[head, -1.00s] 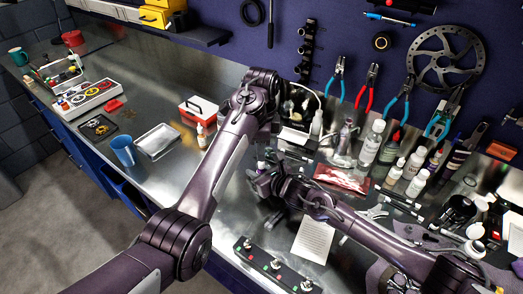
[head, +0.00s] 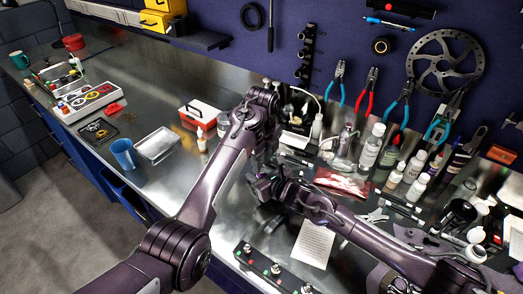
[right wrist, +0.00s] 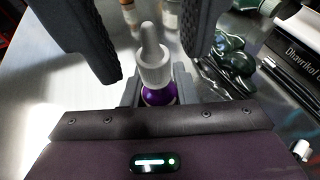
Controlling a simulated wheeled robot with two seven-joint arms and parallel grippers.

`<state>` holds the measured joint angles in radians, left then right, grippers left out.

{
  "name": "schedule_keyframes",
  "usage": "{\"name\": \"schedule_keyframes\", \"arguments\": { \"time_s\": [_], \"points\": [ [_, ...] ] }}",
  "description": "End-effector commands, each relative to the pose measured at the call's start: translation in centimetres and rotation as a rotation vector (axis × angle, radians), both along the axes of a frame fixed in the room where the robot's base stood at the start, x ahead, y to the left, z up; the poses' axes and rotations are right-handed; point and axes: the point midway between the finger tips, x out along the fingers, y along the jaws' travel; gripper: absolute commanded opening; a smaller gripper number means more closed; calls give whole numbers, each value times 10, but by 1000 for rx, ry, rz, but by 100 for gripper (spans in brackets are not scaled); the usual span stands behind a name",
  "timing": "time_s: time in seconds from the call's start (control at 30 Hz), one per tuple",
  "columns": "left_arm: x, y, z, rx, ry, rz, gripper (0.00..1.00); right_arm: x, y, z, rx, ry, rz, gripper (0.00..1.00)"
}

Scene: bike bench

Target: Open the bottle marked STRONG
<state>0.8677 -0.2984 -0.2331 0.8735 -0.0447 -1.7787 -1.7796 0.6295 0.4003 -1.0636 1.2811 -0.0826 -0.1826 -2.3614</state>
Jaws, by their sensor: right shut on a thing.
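My right gripper (head: 262,186) is shut on a small bottle with a purple body (right wrist: 158,95) and holds it upright above the bench. The bottle has a white collar and a pale dropper bulb (right wrist: 150,45) on top. No label can be read, so I cannot tell whether it is the one marked STRONG. My left gripper (head: 266,162) reaches down from above. In the right wrist view its two dark ridged fingers (right wrist: 148,62) stand apart on either side of the dropper top, with gaps. In the head view the grippers hide the bottle.
Several bottles (head: 370,146) stand at the back right below hanging pliers. A paper sheet (head: 313,243) and a switch strip (head: 272,268) lie near the front.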

Motion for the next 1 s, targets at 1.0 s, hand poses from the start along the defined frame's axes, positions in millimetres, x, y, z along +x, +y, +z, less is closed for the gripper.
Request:
{"name": "schedule_keyframes", "arguments": {
  "time_s": [1.0],
  "points": [
    [0,0,-7,0,-2,279,0,0,0,0,0,0,0,0]
  ]
}}
